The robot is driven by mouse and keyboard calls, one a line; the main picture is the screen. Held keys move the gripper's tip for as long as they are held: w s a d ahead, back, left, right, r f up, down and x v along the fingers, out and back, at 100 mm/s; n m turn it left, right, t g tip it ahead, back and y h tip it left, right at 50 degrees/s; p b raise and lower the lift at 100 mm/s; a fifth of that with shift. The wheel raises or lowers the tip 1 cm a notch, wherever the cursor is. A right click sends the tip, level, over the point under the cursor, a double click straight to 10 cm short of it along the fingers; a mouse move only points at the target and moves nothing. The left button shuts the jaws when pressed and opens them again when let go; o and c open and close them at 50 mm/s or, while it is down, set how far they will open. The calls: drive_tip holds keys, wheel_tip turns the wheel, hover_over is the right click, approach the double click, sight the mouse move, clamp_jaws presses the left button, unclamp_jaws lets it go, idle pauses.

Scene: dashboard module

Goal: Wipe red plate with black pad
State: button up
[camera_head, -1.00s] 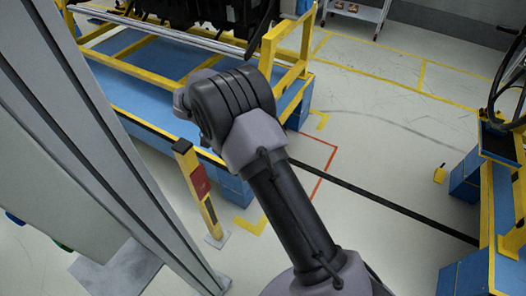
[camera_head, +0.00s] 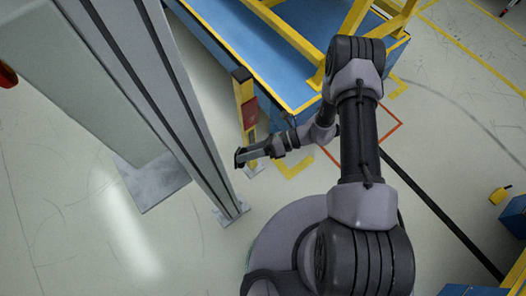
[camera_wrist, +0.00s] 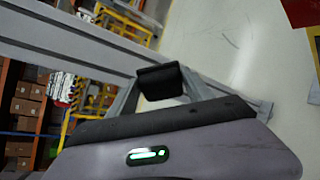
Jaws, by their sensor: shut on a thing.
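The red plate (camera_head: 250,112) is fixed on the upright yellow post (camera_head: 240,88), beside the blue platform. In the wrist view, a red surface (camera_wrist: 301,11) shows cut off at the top right corner, above a yellow strip. My gripper (camera_head: 246,156) is left of and below the red plate in the head view, apart from it. It is shut on the black pad (camera_wrist: 160,82), which sits between the fingertips in the wrist view. The pad (camera_head: 240,158) is small and dark in the head view and touches nothing else that I can see.
A grey metal column (camera_head: 165,95) stands close to the left of my gripper. The blue platform (camera_head: 240,40) with yellow frame bars lies behind the post. A yellow block (camera_head: 500,195) is at the right. Open floor (camera_head: 460,110) lies between them.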

drive_tip(key=w+d+f+m+t, duration=0.2)
drive_tip(key=w+f+m+t, duration=0.1)
drive_tip(key=w+m+t, duration=0.25)
drive_tip(key=m+t+h, duration=0.3)
drive_tip(key=m+t, duration=0.1)
drive_tip(key=t, duration=0.2)
approach(247, 122)
wheel_tip(247, 122, down, 2)
drive_tip(key=s, duration=0.2)
drive_tip(key=shift+w+a+f+b, duration=0.15)
drive_tip(key=shift+w+a, duration=0.35)
drive_tip(key=shift+w, duration=0.25)
drive_tip(key=shift+w+a+r+b, duration=0.1)
drive_tip(key=shift+w+a+b, duration=0.05)
drive_tip(key=shift+w+a, duration=0.5)
drive_tip(key=shift+w+a+f+b, duration=0.15)
drive_tip(key=shift+w+a, duration=0.25)
drive_tip(key=shift+w, duration=0.4)
drive_tip(key=shift+w+a+r+b, duration=0.1)
drive_tip(key=shift+w+a+b, duration=0.4)
drive_tip(key=shift+w, duration=0.25)
